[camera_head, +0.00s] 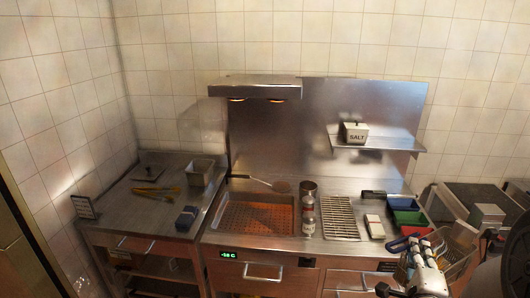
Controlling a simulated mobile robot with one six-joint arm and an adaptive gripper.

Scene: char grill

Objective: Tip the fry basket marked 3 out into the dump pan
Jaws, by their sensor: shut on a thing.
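My gripper (418,244) is at the lower right, at the end of my white arm, and is shut. A wire fry basket (461,252) shows just right of it, partly hidden by my arm. A blue grip (400,244) shows at my gripper and appears to be the basket's handle. The basket's number mark and its contents cannot be made out. The dump pan (295,218) is a wide steel pan with an orange-lit perforated bottom, set in the counter under a heat lamp, well left of my gripper.
A scoop (262,183) lies at the pan's back edge. Bottles (308,217), a ribbed rack (340,218) and coloured bins (407,218) stand between pan and gripper. The heat lamp hood (255,90) hangs above the pan. A shelf (388,143) holds a salt box (355,133).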

